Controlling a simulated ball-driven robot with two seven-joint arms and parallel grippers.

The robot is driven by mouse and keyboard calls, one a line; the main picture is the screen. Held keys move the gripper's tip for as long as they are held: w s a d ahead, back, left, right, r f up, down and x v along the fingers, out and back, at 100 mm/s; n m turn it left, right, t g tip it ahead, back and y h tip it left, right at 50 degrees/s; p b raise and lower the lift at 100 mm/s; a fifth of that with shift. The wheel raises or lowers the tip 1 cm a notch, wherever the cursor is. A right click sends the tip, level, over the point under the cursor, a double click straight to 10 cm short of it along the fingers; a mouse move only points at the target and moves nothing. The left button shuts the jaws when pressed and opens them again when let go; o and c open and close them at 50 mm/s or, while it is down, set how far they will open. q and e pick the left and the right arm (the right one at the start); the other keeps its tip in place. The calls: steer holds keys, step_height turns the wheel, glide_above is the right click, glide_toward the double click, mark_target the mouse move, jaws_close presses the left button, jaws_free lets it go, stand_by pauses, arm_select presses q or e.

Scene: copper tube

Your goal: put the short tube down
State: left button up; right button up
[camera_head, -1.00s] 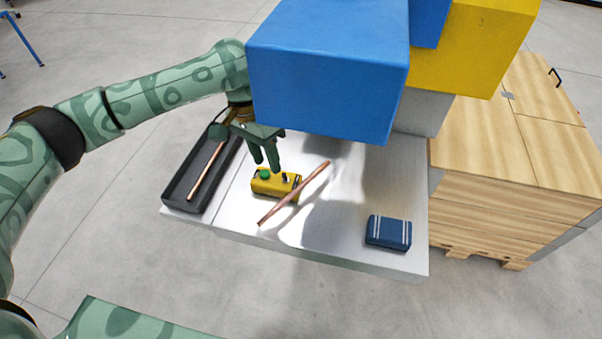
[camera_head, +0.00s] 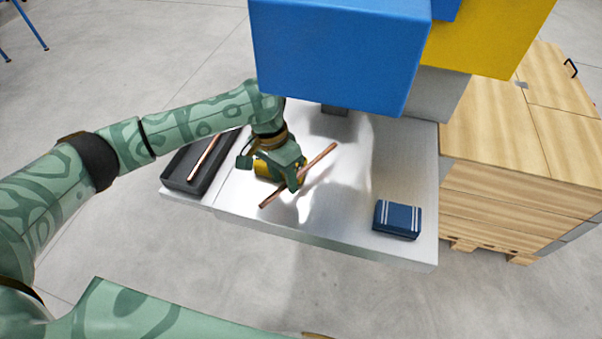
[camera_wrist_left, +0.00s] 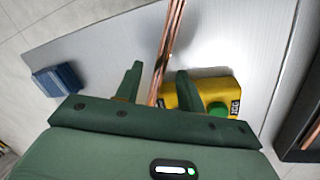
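A copper tube (camera_head: 323,158) lies slanting over the metal worktop beside a yellow device; I cannot tell whether it touches the device. A second copper tube (camera_head: 203,158) lies in the dark tray (camera_head: 173,176) at the left and looks the shorter, though my arm hides part of it. My left gripper (camera_head: 292,186) is down at the worktop tube. In the left wrist view its fingers (camera_wrist_left: 158,88) stand apart, and the tube (camera_wrist_left: 170,45) passes between them with gaps at the sides. My right gripper is not in view.
The yellow device (camera_head: 263,169) with a green button is half hidden by my left gripper. A blue box (camera_head: 397,219) with white stripes sits at the right of the worktop (camera_head: 345,235). A large blue block (camera_head: 338,50) hangs over the back. Wooden crates (camera_head: 520,170) stand at the right.

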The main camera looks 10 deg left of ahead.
arm_select(q)
jaws_close()
steer(key=shift+r, duration=0.15)
steer(key=shift+r, duration=0.3)
steer(key=v, duration=0.1)
steer(key=p+v, duration=0.1)
steer(key=v, duration=0.1)
steer(key=shift+s+d+r+p, duration=0.15)
steer(key=shift+d+r+p, duration=0.05)
steer(key=shift+d+p, duration=0.15)
steer(key=s+p, duration=0.2)
steer(key=s, duration=1.6)
steer(key=w+a+r+n+t+b, duration=0.1)
steer(key=w+a+n+b, duration=0.5)
steer(key=w+b, duration=0.3)
steer(key=shift+w+r+b, duration=0.3)
steer(key=shift+r+b, duration=0.1)
steer(key=shift+b, duration=0.1)
